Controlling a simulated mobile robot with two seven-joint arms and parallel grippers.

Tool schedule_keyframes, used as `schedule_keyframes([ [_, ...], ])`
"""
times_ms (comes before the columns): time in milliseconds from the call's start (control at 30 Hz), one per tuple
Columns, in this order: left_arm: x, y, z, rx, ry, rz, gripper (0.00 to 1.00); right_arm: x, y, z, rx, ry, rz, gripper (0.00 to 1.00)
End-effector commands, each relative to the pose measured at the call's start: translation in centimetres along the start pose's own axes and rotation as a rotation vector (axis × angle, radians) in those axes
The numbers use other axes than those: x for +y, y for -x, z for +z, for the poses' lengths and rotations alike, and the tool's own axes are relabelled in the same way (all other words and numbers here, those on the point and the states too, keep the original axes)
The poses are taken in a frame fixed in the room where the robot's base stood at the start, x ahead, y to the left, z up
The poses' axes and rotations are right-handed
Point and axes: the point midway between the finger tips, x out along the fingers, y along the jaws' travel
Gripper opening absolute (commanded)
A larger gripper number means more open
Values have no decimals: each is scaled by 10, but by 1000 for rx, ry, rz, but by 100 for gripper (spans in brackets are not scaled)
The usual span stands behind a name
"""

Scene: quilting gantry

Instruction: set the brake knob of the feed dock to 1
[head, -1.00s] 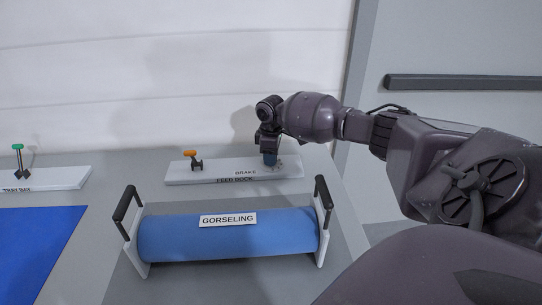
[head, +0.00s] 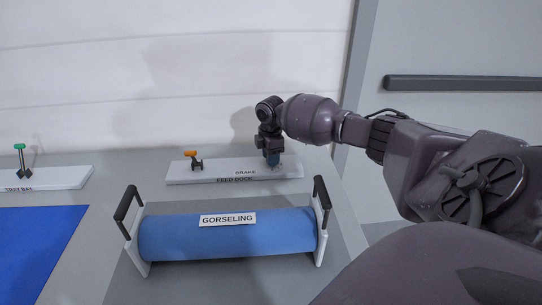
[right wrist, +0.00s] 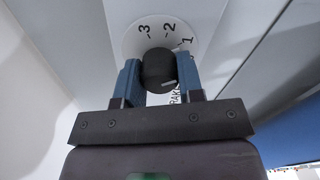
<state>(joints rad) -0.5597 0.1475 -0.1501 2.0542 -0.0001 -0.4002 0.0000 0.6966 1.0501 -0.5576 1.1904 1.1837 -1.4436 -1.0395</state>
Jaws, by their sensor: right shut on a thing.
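The feed dock (head: 215,177) is a white plate on the grey table, with "BRAKE" and "FEED DOCK" lettering. Its black brake knob (right wrist: 158,70) shows in the right wrist view, on a round white dial (right wrist: 132,44) marked 3, 2 and 1. A short white line shows on the knob's face, toward the lower right; I cannot tell surely which number the knob is set to. My right gripper (right wrist: 160,80) has its two blue fingers on either side of the knob, shut on it. In the head view the right gripper (head: 272,160) hides the knob. My left gripper is not in view.
In front lies a blue roll labelled GORSELING (head: 228,241) in a stand with black handles. At left are a plate with a green-topped lever (head: 20,160) and a blue sheet (head: 35,250). A pale wall stands behind.

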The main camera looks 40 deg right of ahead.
Motion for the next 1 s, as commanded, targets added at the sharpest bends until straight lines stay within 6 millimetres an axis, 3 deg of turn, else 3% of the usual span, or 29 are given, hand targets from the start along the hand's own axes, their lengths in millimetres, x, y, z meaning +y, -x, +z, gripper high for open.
schedule_keyframes([
  [333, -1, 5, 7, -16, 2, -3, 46, 0, 0, 0, 0, 135, -1, 11],
  [833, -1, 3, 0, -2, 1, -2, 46, 0, 0, 0, 0, 153, -1, 11],
  [867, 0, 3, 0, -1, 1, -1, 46, 0, 0, 0, 0, 153, -1, 38],
  [1000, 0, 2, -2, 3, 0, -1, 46, 0, 0, 0, 0, 153, 0, 59],
])
